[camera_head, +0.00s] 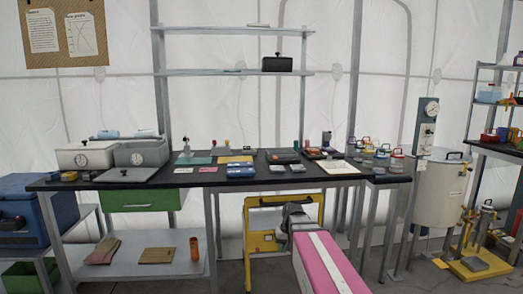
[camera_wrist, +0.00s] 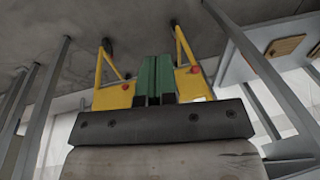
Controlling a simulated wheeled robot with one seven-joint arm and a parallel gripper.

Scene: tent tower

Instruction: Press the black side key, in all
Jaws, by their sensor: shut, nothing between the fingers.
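I cannot make out a black side key in either view. A yellow-framed unit (camera_head: 262,232) stands under the middle of the black-topped bench, partly covered by my arm. It also shows in the wrist view (camera_wrist: 112,96), with yellow legs and red round parts on both sides. My gripper (camera_wrist: 155,62) has green fingers, closed together and empty. In the wrist view its fingers overlap the middle of the yellow unit and hide part of it. I cannot tell whether they touch it. In the head view my fingers are not clearly seen behind my wrist.
A green drawer (camera_head: 138,200) and a low shelf (camera_head: 150,278) are at left. A blue box (camera_head: 38,222) stands far left. A large pale drum (camera_head: 441,195) stands right. Bench legs flank the yellow unit.

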